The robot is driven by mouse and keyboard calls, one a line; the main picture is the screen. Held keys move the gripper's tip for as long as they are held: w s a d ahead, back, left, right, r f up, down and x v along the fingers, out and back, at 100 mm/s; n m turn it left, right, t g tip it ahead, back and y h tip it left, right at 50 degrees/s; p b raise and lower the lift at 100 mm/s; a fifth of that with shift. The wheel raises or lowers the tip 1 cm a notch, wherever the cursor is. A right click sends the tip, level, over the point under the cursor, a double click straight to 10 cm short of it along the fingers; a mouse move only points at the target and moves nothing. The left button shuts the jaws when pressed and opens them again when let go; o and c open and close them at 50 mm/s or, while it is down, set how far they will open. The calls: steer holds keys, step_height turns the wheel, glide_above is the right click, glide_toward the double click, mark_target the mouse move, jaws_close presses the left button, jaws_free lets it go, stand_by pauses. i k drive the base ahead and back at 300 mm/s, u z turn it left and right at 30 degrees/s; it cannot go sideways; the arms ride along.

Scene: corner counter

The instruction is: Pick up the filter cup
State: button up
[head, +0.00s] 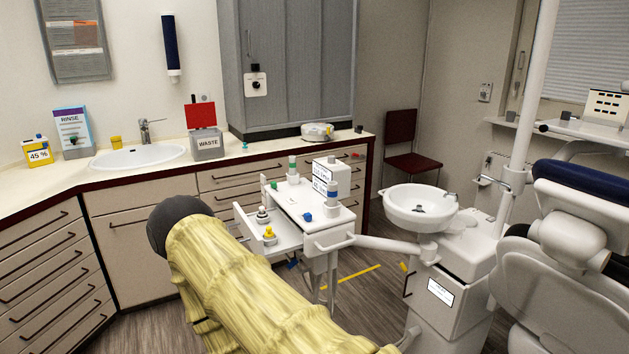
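I cannot tell for certain which thing is the filter cup. A small yellow cup (117,142) stands on the counter beside the sink. A small dark piece (420,209) sits inside the white spittoon bowl (400,205) at right of centre. A small dark grey cup-like thing (358,129) stands at the counter's right end. My arm, in a yellow cover with a dark rounded end, reaches up from the bottom centre across the lower left. My gripper's fingers do not show, and nothing is visibly held.
A white instrument cart (300,207) with bottles and an open drawer (262,236) stands just beyond my arm. The dental chair (575,250) and a pole (530,110) fill the right side. The counter (110,180) is clear in front of the sink (138,158).

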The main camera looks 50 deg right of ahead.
mark_target(262, 214)
steer(key=u, duration=1.55)
steer(key=i, duration=1.25)
steer(key=z, duration=3.65)
